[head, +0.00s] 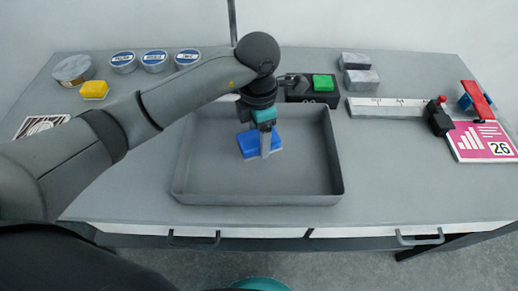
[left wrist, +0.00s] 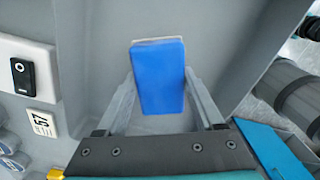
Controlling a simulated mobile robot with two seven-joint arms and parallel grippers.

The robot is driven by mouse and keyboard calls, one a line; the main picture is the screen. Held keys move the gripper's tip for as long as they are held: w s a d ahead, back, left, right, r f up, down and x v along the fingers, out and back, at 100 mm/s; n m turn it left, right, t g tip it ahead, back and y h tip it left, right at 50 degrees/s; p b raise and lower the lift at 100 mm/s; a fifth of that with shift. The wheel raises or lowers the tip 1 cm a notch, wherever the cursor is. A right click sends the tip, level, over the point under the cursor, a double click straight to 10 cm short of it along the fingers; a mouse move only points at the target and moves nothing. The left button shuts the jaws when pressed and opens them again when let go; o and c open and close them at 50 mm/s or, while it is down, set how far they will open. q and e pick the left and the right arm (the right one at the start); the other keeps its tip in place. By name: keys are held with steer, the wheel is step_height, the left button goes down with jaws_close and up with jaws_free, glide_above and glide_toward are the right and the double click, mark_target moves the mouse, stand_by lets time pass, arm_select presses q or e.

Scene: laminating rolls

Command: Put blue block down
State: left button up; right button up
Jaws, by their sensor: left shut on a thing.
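The blue block (head: 247,144) is inside the grey tray (head: 190,182), toward its back middle. My left gripper (head: 264,143) reaches down into the tray and is shut on the blue block. In the left wrist view the blue block (left wrist: 161,76) sits between the two finger tips, with a thin pale edge along its far side. I cannot tell whether the block touches the tray floor. Part of it is hidden behind a finger in the head view. My right gripper is not in view.
A yellow block (head: 95,89) and several round tins (head: 154,60) stand at the back left. A black box with a green block (head: 323,82) is behind the tray. Grey blocks (head: 361,79), a ruler-like bar (head: 390,107) and a pink card (head: 482,141) lie right. The tray's front is empty.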

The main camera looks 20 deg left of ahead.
mark_target(259, 149)
arm_select(q)
step_height(259, 149, down, 5)
steer(key=shift+r+b, duration=0.2)
steer(key=shift+b, duration=0.3)
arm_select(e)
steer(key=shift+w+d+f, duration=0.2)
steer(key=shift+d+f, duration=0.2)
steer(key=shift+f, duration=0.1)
arm_select(q)
steer(key=shift+f, duration=0.1)
steer(key=o, duration=1.2)
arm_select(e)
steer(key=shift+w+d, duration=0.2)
